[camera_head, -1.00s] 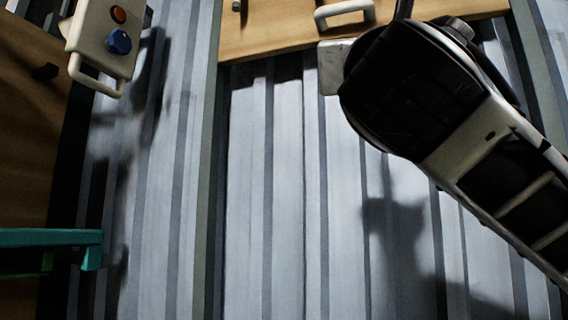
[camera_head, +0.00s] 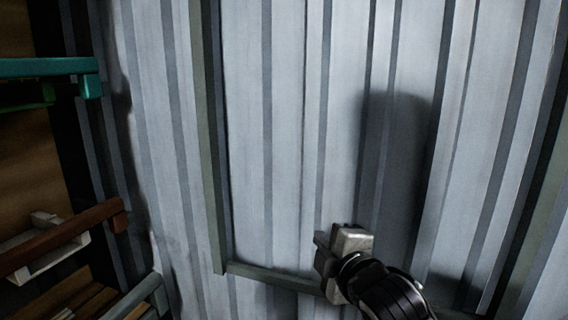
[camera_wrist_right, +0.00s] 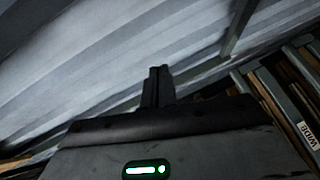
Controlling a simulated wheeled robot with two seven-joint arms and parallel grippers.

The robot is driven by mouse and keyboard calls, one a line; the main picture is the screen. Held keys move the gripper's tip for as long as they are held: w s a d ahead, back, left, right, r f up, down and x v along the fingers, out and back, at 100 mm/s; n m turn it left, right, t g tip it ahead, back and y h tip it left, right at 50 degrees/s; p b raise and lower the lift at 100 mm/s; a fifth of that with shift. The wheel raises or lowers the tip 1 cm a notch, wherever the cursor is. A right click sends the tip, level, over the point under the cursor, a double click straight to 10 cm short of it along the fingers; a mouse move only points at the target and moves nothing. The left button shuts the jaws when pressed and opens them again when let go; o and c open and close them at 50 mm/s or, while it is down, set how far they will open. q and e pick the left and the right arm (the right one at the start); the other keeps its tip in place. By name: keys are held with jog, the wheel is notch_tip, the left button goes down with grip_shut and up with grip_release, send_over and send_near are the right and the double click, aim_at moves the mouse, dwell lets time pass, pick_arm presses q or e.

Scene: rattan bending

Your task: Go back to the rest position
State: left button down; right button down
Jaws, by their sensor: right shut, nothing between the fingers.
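My right gripper (camera_head: 335,262) shows at the bottom right of the middle in the head view, with its dark wrist below and to the right of it. In the right wrist view its two dark fingers (camera_wrist_right: 158,84) are together, with nothing between them. It is apart from any handle or object that I can see, in front of the grey corrugated wall (camera_head: 270,120). My left gripper is not in the head view.
At the left edge are a teal bar (camera_head: 50,68), a reddish-brown bar (camera_head: 65,236) and a white bracket (camera_head: 48,262). In the right wrist view, a rack labelled WIDE (camera_wrist_right: 306,135) stands at the right. The middle in front of the wall is clear.

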jog(key=s+d+f+m+g, duration=0.1)
jog(key=s+f+m, duration=0.35)
jog(key=f, duration=0.45)
jog(key=s+d+f+m+g, duration=0.2)
jog(key=s+f+m, duration=0.2)
jog(key=s+f, duration=0.3)
jog(key=s+d+f+m+g+h, duration=0.1)
jog(key=s+d+f+m, duration=0.3)
jog(key=s+f+m, duration=0.4)
jog(key=s+f, duration=0.4)
jog(key=s, duration=0.1)
jog(key=shift+s+g, duration=0.25)
jog(key=shift+g, duration=0.15)
